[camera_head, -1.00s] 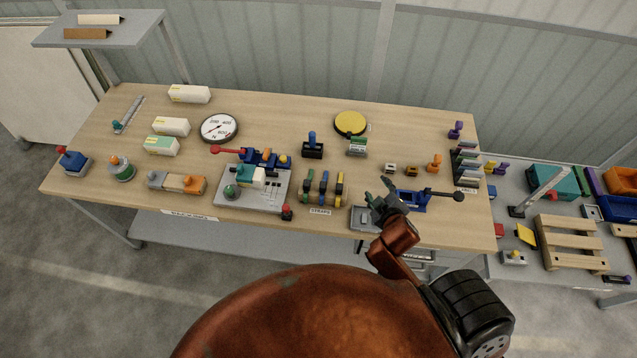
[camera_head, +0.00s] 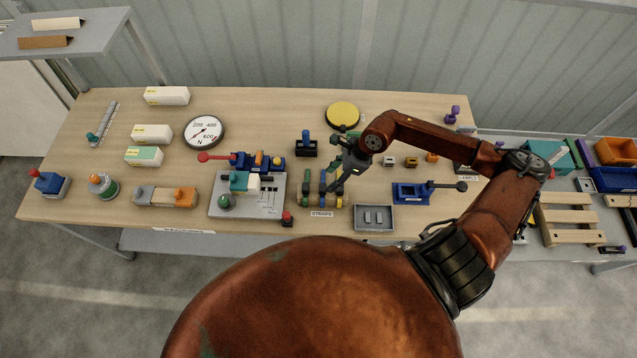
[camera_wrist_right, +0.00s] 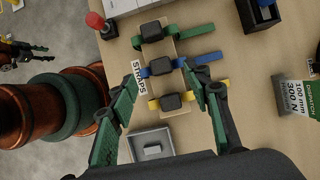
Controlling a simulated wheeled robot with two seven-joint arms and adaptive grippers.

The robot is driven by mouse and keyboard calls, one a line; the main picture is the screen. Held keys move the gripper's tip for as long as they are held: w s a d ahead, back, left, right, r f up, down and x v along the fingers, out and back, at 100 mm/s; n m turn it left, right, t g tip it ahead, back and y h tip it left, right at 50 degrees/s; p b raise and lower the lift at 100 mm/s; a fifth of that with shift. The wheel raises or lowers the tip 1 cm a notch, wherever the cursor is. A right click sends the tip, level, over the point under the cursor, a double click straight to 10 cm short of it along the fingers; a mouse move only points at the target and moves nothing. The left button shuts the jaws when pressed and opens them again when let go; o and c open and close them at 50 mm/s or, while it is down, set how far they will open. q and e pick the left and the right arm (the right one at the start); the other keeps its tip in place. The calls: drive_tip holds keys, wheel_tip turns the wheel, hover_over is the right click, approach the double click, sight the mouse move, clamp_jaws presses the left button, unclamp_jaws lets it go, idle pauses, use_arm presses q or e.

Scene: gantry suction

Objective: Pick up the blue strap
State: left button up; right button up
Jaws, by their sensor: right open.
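The blue strap (camera_wrist_right: 208,58) lies between a green strap (camera_wrist_right: 182,30) and a yellow strap (camera_wrist_right: 154,104) on a small tan board labelled STRAPS. A dark block sits on its middle. In the head view the blue strap (camera_head: 322,190) is partly hidden by my right gripper (camera_head: 338,178). In the right wrist view my right gripper (camera_wrist_right: 161,73) is open, with a finger to each side of the blue strap's dark block. Nothing is held. Whether the fingers touch the strap cannot be told.
A grey tray (camera_head: 374,228) is near the straps at the front edge. A black holder with a blue handle (camera_head: 306,146) is behind.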

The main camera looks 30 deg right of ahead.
sight(323, 187)
drive_tip(key=shift+w+d+f+h, duration=0.1)
drive_tip(key=shift+d+f+h, duration=0.2)
drive_tip(key=shift+d+f, duration=0.35)
drive_tip(key=a+f, duration=0.1)
drive_tip(key=a+f+p, duration=0.1)
drive_tip(key=f, duration=0.1)
drive_tip(key=w+a+f+p, duration=0.1)
drive_tip(key=f, duration=0.1)
drive_tip(key=shift+w+a, duration=0.1)
drive_tip(key=shift+a, duration=0.25)
drive_tip(key=shift+a+f, duration=0.1)
drive_tip(key=shift+f, duration=0.35)
clamp_jaws()
drive_tip(key=shift+r, duration=0.15)
